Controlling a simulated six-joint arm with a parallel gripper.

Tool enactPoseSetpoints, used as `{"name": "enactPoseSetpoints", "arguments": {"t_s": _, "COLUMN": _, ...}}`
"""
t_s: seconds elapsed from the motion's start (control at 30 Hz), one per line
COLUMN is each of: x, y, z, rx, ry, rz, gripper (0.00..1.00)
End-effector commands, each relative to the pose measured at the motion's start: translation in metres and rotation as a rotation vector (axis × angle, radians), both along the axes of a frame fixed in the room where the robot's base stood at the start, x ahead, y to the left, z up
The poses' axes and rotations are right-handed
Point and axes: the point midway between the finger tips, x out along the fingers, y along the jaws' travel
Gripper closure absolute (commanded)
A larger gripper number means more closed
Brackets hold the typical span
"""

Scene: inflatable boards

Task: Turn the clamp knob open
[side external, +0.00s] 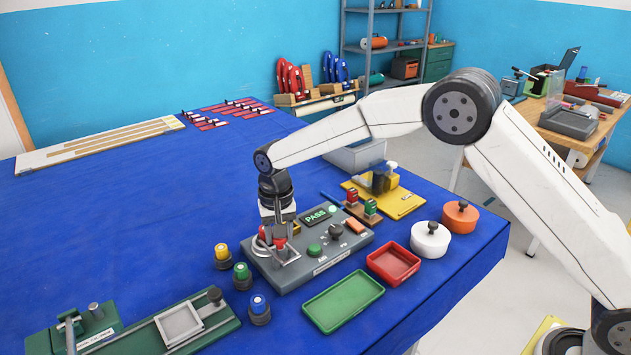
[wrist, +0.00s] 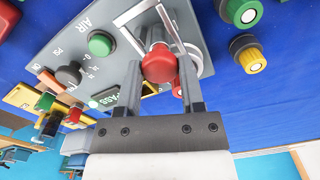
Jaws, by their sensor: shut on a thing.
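A grey test box (side external: 318,262) stands on the blue table with a metal clamp frame (side external: 287,254) at its left end. A red ball knob (side external: 280,243) sits at the clamp and shows large in the wrist view (wrist: 158,64). My gripper (wrist: 160,75) points down over the clamp, its two grey fingers on either side of the red knob, shut on it. A second red piece (wrist: 177,92) is partly hidden behind a finger. A black dial (side external: 336,230), a green button (side external: 314,249) and a lit PASS display (side external: 316,216) are on the box top.
Yellow (side external: 222,252), green (side external: 242,272) and blue (side external: 259,305) capped cylinders stand close left of the box. A red tray (side external: 393,263) and a green tray (side external: 343,301) lie in front and right. White (side external: 430,238) and orange (side external: 460,216) round pots stand further right. The table's left middle is clear.

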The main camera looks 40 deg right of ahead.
Motion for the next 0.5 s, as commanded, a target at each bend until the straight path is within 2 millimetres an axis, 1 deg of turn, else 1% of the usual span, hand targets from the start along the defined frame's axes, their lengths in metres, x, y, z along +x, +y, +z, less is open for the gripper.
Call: {"name": "enactPoseSetpoints", "arguments": {"t_s": 0.5, "x": 0.0001, "y": 0.0002, "z": 0.0012, "rx": 0.001, "ry": 0.0, "rz": 0.49, "gripper": 1.0}}
